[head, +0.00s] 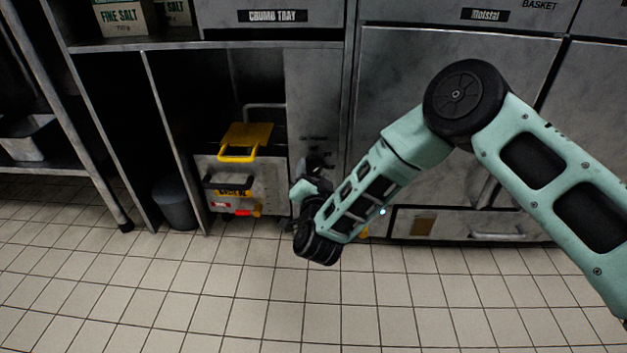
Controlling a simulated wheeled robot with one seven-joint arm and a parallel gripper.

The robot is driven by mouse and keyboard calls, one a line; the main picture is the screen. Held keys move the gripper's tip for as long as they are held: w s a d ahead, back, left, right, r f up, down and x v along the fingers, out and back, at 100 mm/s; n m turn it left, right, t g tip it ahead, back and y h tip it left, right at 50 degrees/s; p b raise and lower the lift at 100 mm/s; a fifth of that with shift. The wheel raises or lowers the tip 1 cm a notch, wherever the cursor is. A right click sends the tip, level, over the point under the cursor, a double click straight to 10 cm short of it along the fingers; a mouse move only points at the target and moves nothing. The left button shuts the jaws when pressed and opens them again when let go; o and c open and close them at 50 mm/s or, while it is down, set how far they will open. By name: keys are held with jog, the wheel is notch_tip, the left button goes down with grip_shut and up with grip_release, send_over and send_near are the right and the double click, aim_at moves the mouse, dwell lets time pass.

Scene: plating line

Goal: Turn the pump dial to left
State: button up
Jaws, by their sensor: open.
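A narrow grey panel (313,95) with small, unreadable lettering stands at the centre of the head view, between the open bay and the large cabinet door. My gripper (318,165) is at the lower part of this panel, just below the lettering. Its dark fingers are small and partly covered by my own wrist and forearm. The jaws are open. I cannot make out the pump dial; it may be hidden behind my gripper and wrist. Whether the fingers touch anything there cannot be told.
A dark bin (175,203) stands further left. The tiled floor (180,300) in front is clear.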

jog(key=shift+w, duration=0.1)
jog(key=c, duration=1)
